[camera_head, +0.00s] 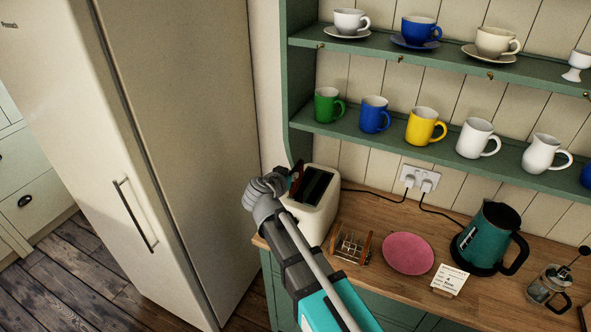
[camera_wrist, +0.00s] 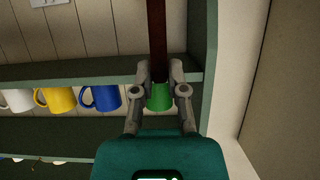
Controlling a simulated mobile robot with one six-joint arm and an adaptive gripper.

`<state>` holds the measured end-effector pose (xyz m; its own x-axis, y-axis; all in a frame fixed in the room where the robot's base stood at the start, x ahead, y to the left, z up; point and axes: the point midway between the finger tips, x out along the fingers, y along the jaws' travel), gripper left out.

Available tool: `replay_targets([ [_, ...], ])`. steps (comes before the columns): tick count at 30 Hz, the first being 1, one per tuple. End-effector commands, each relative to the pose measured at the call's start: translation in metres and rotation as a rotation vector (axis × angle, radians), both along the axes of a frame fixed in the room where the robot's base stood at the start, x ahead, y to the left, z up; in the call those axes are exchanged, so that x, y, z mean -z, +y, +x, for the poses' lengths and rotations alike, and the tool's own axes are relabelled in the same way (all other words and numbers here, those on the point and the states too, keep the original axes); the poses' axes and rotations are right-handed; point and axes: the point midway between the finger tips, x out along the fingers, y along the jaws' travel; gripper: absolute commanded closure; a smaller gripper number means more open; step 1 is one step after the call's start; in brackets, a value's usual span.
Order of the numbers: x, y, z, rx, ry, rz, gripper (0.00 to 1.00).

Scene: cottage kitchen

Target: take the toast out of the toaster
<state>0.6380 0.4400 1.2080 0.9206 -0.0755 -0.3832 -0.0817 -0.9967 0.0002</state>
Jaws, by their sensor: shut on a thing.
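The white toaster (camera_head: 315,212) stands at the left end of the wooden counter, with dark slots in its top. My gripper (camera_head: 284,183) is at the toaster's upper left edge in the head view. It is shut on a thin, dark reddish-brown slab (camera_head: 296,178), which looks like the toast seen edge-on. In the wrist view the slab (camera_wrist: 157,40) runs away from between the fingertips (camera_wrist: 159,82). The slab is beside the slots; whether its lower edge is clear of the toaster is hidden. I cannot make out bread in the slots.
A wire toast rack (camera_head: 351,246), pink plate (camera_head: 408,253), small card (camera_head: 449,279), teal kettle (camera_head: 486,238) and glass press (camera_head: 547,288) stand rightward on the counter. The green shelf (camera_head: 390,142) with mugs hangs above. The fridge (camera_head: 190,120) is close on the left.

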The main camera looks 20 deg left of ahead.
Motion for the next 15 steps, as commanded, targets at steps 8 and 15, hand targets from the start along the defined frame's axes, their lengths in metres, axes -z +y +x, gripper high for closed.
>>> replay_targets([
  [8, -0.026, 0.002, -0.055, -0.003, 0.0, 0.0, 0.95],
  [15, -0.034, 0.005, -0.077, -0.002, 0.0, 0.0, 0.95],
])
